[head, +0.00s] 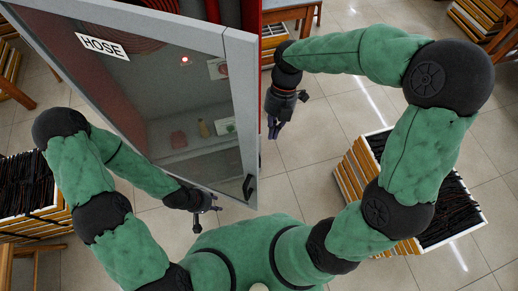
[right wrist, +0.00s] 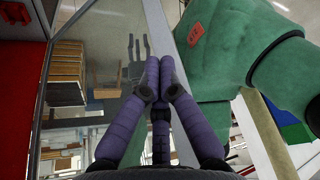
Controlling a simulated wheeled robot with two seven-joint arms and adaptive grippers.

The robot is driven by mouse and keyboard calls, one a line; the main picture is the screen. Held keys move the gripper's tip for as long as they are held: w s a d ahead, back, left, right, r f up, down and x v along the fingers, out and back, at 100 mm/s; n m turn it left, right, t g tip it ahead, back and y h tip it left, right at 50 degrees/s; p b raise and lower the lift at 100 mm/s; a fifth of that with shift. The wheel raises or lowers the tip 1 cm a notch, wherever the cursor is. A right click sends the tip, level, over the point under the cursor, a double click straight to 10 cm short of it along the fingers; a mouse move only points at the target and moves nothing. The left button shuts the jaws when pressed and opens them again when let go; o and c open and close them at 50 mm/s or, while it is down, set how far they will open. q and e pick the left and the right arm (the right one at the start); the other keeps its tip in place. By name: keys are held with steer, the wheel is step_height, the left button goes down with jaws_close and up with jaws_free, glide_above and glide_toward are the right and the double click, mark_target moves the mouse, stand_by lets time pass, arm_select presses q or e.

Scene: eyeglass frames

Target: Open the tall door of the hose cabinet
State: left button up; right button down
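The hose cabinet's tall door (head: 241,110) has a grey frame, a large glass pane and a white HOSE label (head: 102,46). A dark handle (head: 248,187) sits low on its right edge. My right gripper (head: 274,129) is right of the door's edge, above the handle in the picture. In the right wrist view its purple fingers (right wrist: 153,68) meet at the tips with nothing seen between them.
A red cabinet side (head: 275,17) is behind the door at the top. Crates of dark eyeglass frames stand at the right (head: 455,215) and left (head: 28,185). Tiled floor (head: 310,190) is clear between the door and the right crate.

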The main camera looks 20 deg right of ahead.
steer(key=s+a+f, duration=0.4)
steer(key=s+f, duration=0.2)
steer(key=f, duration=0.3)
steer(key=shift+a+p, duration=0.3)
steer(key=shift+p, duration=0.05)
steer(key=shift+f, duration=0.1)
steer(key=shift+s+a, duration=0.1)
steer(key=shift+s, duration=0.1)
